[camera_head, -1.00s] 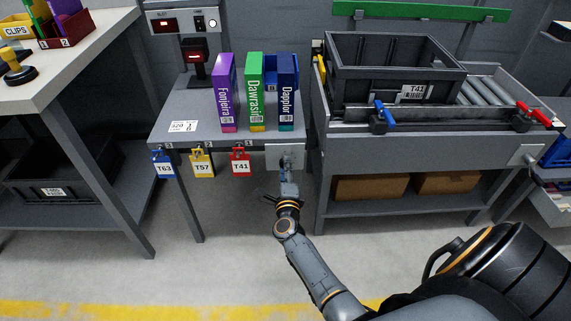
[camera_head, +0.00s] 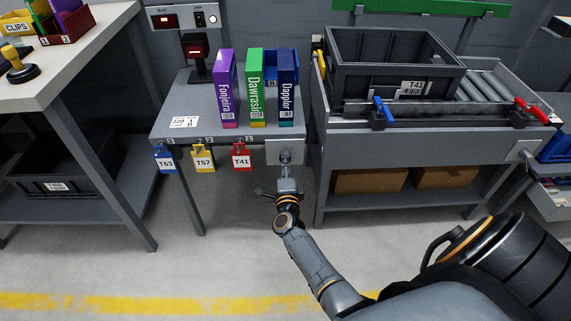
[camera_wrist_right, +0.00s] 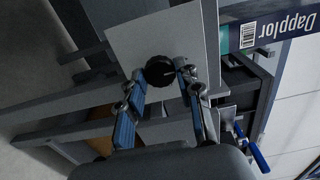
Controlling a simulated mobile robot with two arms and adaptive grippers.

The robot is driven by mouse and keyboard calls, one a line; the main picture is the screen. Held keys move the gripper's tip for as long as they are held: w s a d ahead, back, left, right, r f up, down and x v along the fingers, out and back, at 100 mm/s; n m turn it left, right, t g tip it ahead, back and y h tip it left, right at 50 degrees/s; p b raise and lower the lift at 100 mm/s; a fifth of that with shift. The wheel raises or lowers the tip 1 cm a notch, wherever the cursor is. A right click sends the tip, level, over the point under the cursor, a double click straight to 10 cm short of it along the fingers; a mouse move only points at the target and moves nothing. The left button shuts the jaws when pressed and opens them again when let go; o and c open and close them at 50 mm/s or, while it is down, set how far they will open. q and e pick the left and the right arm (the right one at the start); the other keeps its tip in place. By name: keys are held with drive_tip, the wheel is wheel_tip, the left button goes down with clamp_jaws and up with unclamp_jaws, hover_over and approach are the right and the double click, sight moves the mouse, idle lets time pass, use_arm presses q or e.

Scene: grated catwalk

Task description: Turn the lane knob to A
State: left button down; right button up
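The lane knob is a small dark round knob on a pale square plate (camera_head: 271,151) at the front edge of the small grey table. In the right wrist view the knob (camera_wrist_right: 159,72) sits in front of the plate (camera_wrist_right: 190,35), roughly between the fingertips. My right gripper (camera_head: 287,172) is just below and in front of the knob in the head view. In the wrist view its two blue-padded fingers (camera_wrist_right: 160,76) are spread apart. I cannot tell whether either finger touches the knob. No lane letters are readable. My left gripper is not in view.
Purple, green and blue binders (camera_head: 256,90) stand on the table above the plate. Blue, yellow and red tags (camera_head: 241,157) hang left of it. A roller bench with a grey crate (camera_head: 390,75) is to the right. The floor in front is clear.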

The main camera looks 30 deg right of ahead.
drive_tip(key=o, duration=0.4)
drive_tip(key=shift+o, duration=0.2)
drive_tip(key=v, duration=1.2)
